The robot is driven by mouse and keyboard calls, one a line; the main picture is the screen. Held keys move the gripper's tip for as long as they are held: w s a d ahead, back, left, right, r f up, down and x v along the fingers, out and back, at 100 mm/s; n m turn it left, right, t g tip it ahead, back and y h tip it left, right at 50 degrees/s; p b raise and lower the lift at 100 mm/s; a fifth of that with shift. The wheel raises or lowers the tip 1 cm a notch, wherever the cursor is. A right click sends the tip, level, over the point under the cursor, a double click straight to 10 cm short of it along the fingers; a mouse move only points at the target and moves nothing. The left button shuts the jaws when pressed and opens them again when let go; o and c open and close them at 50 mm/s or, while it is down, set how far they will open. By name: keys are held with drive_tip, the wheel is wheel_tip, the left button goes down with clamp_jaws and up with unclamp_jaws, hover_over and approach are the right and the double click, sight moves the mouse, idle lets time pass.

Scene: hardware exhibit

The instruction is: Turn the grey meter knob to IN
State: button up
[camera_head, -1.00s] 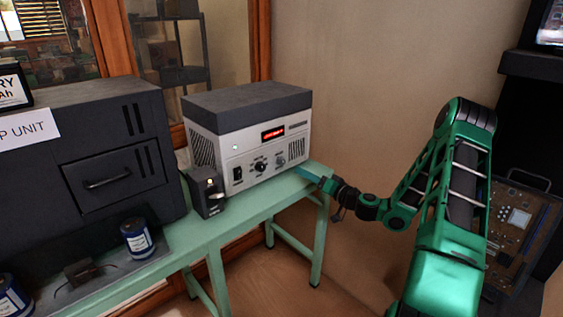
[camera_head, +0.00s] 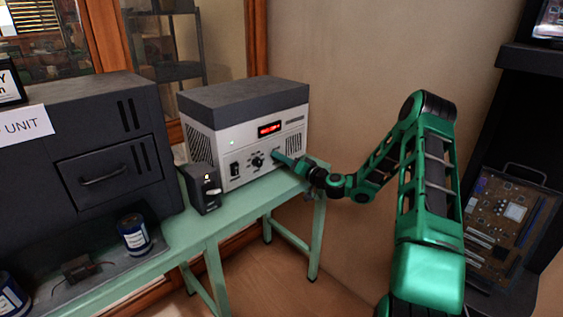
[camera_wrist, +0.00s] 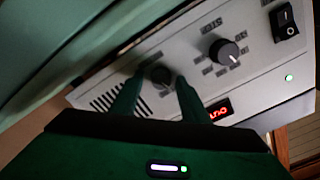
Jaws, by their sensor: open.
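The white meter unit (camera_head: 228,155) with a dark grey top stands on the green bench. In the wrist view its front panel looks upside down. The grey meter knob (camera_wrist: 159,72) shows there between the two green fingertips of my open gripper (camera_wrist: 156,82). The fingers straddle the knob with a small gap visible; I cannot tell whether either touches it. The knob's pointer and the labels around it are too dark and small to read. In the head view my gripper (camera_head: 284,160) is at the right part of the panel and hides this knob.
A black knob (camera_wrist: 225,52) with a white pointer and a black rocker switch (camera_wrist: 284,22) sit beside it on the panel. A red display (camera_wrist: 219,110) is lit. A small dark device (camera_head: 205,188) stands on the green bench (camera_head: 240,215) by the unit's left corner.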

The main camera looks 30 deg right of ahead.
clamp_jaws()
drive_tip(key=shift+m, duration=0.3)
drive_tip(key=m, duration=0.3)
drive_tip(key=shift+d, duration=0.15)
drive_tip(key=shift+f+m, duration=0.1)
drive_tip(key=shift+m, duration=2)
drive_tip(key=shift+f, duration=0.1)
